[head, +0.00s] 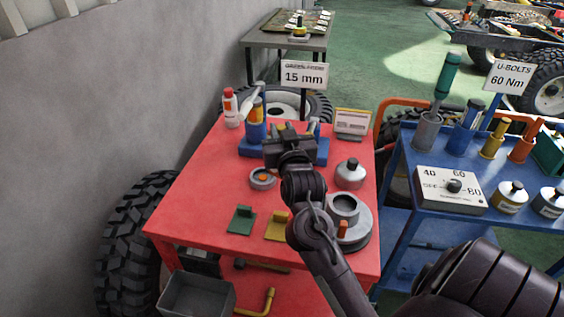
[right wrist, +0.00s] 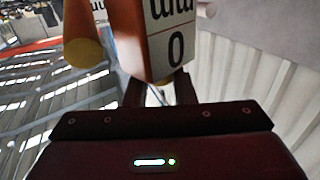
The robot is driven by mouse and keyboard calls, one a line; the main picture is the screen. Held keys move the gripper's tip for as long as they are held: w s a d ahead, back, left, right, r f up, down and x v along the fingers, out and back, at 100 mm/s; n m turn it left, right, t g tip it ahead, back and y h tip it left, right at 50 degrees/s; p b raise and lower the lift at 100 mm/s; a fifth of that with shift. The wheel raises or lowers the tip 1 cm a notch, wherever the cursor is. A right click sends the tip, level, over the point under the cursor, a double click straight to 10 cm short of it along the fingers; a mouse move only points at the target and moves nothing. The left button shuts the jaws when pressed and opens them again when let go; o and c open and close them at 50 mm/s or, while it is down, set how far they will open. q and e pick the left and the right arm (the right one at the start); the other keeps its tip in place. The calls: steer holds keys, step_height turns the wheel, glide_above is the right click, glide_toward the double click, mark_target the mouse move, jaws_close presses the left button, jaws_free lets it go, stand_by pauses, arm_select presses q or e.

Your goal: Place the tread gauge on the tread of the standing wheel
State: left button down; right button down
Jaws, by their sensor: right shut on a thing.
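My right gripper (head: 289,140) is over the blue block (head: 318,152) at the back of the red table. In the right wrist view it is shut on an orange piece with a white scale face, black marks and a "0", which looks like the tread gauge (right wrist: 168,45). The gauge cannot be made out clearly in the head view, where the gripper covers that spot. A standing wheel with a deep black tread (head: 128,245) is at the left of the red table, by the wall. Another wheel (head: 318,106) shows behind the table. My left gripper is not in view.
A "15 mm" sign (head: 304,75) rises behind. A blue cart (head: 405,205) stands at right.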

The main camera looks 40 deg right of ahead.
step_height(320, 180, down, 5)
steer(key=shift+f, duration=2)
steer(key=shift+f, duration=0.1)
steer(key=c, duration=1.2)
jaws_free()
